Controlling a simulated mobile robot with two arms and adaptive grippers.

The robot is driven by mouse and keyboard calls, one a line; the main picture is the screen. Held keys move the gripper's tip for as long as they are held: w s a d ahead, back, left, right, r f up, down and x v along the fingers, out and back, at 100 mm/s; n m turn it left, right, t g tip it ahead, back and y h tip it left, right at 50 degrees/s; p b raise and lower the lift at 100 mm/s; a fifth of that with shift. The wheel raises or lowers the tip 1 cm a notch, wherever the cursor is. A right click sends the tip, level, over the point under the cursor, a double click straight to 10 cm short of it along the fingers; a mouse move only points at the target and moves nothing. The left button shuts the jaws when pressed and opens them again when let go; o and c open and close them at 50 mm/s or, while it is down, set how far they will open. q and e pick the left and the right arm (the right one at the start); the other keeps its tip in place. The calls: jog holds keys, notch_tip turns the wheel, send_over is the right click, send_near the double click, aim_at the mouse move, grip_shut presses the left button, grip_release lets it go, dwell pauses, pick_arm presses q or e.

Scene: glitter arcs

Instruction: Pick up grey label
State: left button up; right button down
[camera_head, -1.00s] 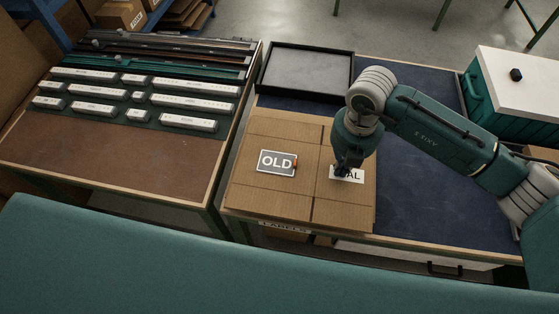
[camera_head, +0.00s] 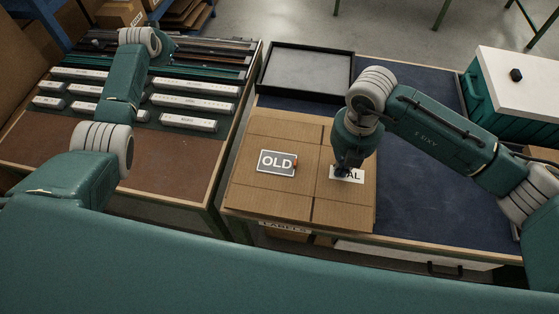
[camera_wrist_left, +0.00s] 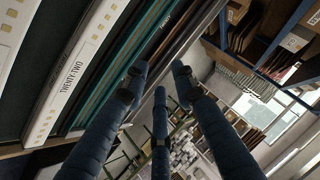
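The grey label (camera_head: 277,163) reads "OLD" in white letters and lies flat on the left part of the cardboard sheet (camera_head: 262,207). A small orange-red spot shows at its right edge. My right gripper (camera_head: 342,172) points down over a white label (camera_head: 355,175) that ends in "AL", covering its left part. I cannot tell whether its fingers are closed on that label. My left gripper (camera_wrist_left: 158,88) is over the left bench, away from the grey label. Its fingers are spread and empty in the left wrist view; its fingertips are unclear in the head view.
The left bench (camera_head: 150,182) holds several white lettered strips (camera_head: 188,123) and dark rails. A black tray (camera_head: 305,72) stands behind the cardboard. A teal box with a white lid (camera_head: 520,75) is at right. The blue mat (camera_head: 415,190) has clear room.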

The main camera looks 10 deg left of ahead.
pick_arm(q)
jog(key=w+d+r+n+g+h, duration=0.1)
jog(key=w+d+h, duration=0.15)
jog(key=d, duration=1.35)
jog(key=s+d+r+g+h, duration=0.1)
jog(key=s+d+g, duration=0.15)
jog(key=d, duration=0.45)
jog(key=s+d+r+n+g+h, duration=0.1)
jog(key=s+d, duration=0.2)
jog(key=d, duration=0.4)
jog(key=s+d+r+g+h, duration=0.1)
jog(key=s+d+g+h, duration=0.15)
jog(key=d, duration=0.45)
jog(key=g+y, duration=0.4)
jog(key=g, duration=0.2)
send_near(296, 159)
jog(key=shift+s+a+f+n, duration=0.1)
jog(key=shift+s+f+n, duration=0.1)
jog(key=shift+f, duration=0.25)
jog(key=shift+s+a+f+n, duration=0.1)
jog(key=shift+s+f+n, duration=0.1)
jog(key=shift+f, duration=0.25)
jog(key=shift+w+x, duration=0.2)
jog(key=shift+x, duration=3.15)
jog(key=shift+d, duration=0.2)
grip_shut()
